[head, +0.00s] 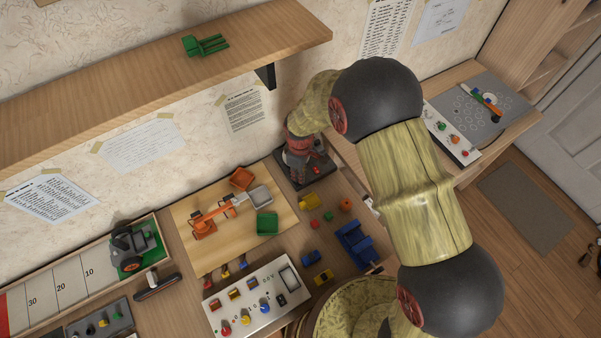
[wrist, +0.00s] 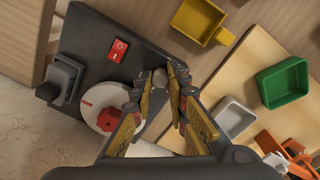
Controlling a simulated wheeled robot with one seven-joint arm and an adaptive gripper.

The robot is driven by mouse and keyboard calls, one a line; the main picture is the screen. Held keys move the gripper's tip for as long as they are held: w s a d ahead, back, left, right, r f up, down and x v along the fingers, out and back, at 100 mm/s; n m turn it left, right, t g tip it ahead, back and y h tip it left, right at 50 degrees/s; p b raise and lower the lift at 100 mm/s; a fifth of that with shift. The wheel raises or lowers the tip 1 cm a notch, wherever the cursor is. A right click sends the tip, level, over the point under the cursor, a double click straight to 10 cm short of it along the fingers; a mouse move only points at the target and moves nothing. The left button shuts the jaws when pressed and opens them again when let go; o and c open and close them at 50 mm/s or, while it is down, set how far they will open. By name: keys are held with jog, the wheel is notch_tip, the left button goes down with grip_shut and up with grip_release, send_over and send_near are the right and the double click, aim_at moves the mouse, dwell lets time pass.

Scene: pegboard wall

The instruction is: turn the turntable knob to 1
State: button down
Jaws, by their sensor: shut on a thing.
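The turntable unit is a dark base plate (wrist: 150,62) with a white disc (wrist: 92,99) bearing a red lobed piece (wrist: 108,119). My gripper (wrist: 167,82) is over this plate, its fingertips close together around a small grey knob (wrist: 178,73). The fingers hide most of the knob, and I cannot read its setting or any numbers. In the head view my gripper (head: 300,147) points down at the same dark plate (head: 313,175) and covers much of it.
A red rocker switch (wrist: 118,50) and a dark grey block (wrist: 62,76) are on the plate. Beside it lie a yellow bin (wrist: 199,20), a green bin (wrist: 283,82) and a grey bin (wrist: 234,119). A wooden shelf (head: 150,85) overhangs the bench.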

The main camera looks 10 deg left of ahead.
dwell(0.4)
jog(key=c, duration=2)
grip_release()
notch_tip(320, 180, up, 12)
jog(key=shift+s, duration=0.15)
